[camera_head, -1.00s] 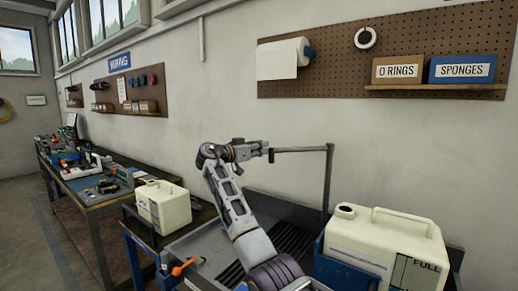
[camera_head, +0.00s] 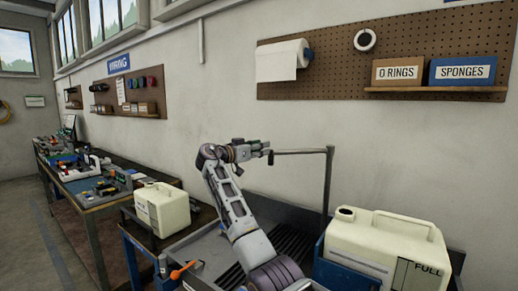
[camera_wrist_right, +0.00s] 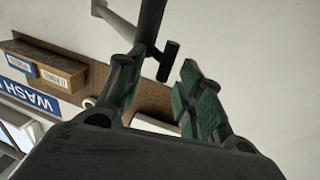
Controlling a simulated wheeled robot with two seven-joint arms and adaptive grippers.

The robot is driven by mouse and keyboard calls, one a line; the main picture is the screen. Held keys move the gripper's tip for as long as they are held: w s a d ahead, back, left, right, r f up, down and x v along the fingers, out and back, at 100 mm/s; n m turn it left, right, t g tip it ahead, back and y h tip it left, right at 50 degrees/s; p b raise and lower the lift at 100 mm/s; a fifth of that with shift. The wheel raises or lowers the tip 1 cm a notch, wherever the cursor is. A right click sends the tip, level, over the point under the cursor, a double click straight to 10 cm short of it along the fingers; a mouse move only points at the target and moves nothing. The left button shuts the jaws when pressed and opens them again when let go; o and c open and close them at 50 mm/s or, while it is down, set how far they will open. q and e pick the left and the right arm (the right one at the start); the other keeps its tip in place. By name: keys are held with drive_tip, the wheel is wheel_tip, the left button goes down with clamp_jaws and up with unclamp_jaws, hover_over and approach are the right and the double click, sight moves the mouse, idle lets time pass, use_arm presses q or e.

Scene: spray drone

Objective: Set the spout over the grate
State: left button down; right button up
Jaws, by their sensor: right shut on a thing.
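The spout (camera_head: 300,151) is a thin dark pipe that runs left from the top of an upright post (camera_head: 328,185) behind the sink. My right gripper (camera_head: 262,151) is shut on the spout's free end. In the right wrist view, the dark spout (camera_wrist_right: 150,25) with a short side stub reaches the green-padded fingers of the right gripper (camera_wrist_right: 160,95). The grate (camera_head: 291,243) is a dark ribbed panel in the sink, below the spout in the picture and partly hidden by my right arm. Whether the spout's end lies directly above it, I cannot tell. My left gripper is out of view.
A large cream jug (camera_head: 385,245) marked FULL stands in a blue holder at the right. A smaller cream jug (camera_head: 162,210) stands left of the sink. An orange-handled lever (camera_head: 185,269) is at the sink's near left. A pegboard with boxes (camera_head: 397,71) hangs above.

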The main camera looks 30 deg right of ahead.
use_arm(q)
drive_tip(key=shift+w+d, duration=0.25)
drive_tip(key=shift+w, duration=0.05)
use_arm(e)
drive_tip(key=s+a, duration=0.2)
drive_tip(key=a, duration=0.9)
drive_tip(key=shift+a, duration=0.4)
drive_tip(key=shift+s, duration=0.1)
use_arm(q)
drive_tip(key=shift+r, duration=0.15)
use_arm(e)
drive_tip(key=shift+r, duration=0.1)
